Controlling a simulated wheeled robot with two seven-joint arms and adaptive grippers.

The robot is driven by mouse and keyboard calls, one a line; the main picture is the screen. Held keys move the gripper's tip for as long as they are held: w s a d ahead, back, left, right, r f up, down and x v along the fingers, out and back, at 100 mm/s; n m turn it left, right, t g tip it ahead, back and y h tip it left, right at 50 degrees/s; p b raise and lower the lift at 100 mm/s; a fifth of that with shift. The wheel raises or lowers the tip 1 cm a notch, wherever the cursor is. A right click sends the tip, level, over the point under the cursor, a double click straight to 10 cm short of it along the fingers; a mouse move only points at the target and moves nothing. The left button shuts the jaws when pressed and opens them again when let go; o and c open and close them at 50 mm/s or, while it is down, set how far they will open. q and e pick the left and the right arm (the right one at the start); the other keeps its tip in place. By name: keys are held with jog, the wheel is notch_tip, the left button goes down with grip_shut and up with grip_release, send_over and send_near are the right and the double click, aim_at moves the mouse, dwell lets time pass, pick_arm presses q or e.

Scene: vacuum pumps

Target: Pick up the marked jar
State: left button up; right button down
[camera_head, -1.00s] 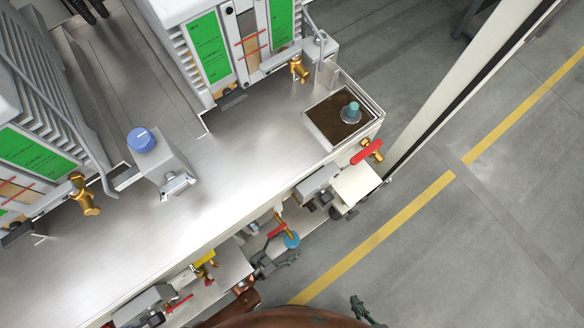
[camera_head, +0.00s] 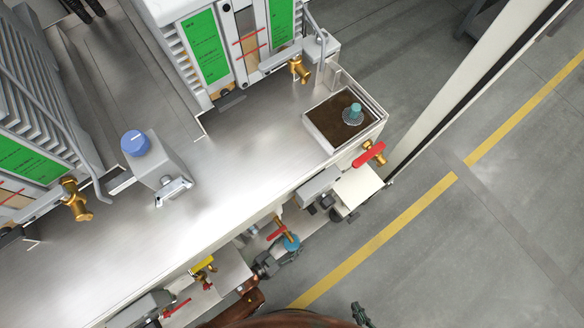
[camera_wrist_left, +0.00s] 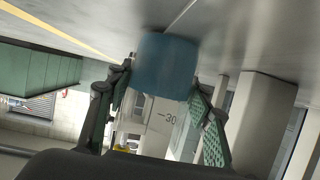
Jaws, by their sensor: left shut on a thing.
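My left gripper (camera_head: 277,260) is at the front edge of the bench, low in the head view. It is shut on a blue jar (camera_head: 292,242), seen from above as a small round teal top. In the left wrist view the blurred blue jar (camera_wrist_left: 167,65) sits between the two green-padded fingers (camera_wrist_left: 160,110). I cannot make out a mark on it. A second teal jar (camera_head: 353,114) stands in the brown-floored tray (camera_head: 318,135) at the bench's right end. My right gripper (camera_head: 362,315) shows only in part at the bottom edge; its jaws are unclear.
The steel bench top (camera_head: 225,165) is clear in the middle. Pump units with green panels (camera_head: 205,48) stand behind it. A blue-capped fitting (camera_head: 136,142) stands on the left.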

pick_arm(q)
jog(key=c, duration=0.5)
jog(key=shift+c, duration=0.2)
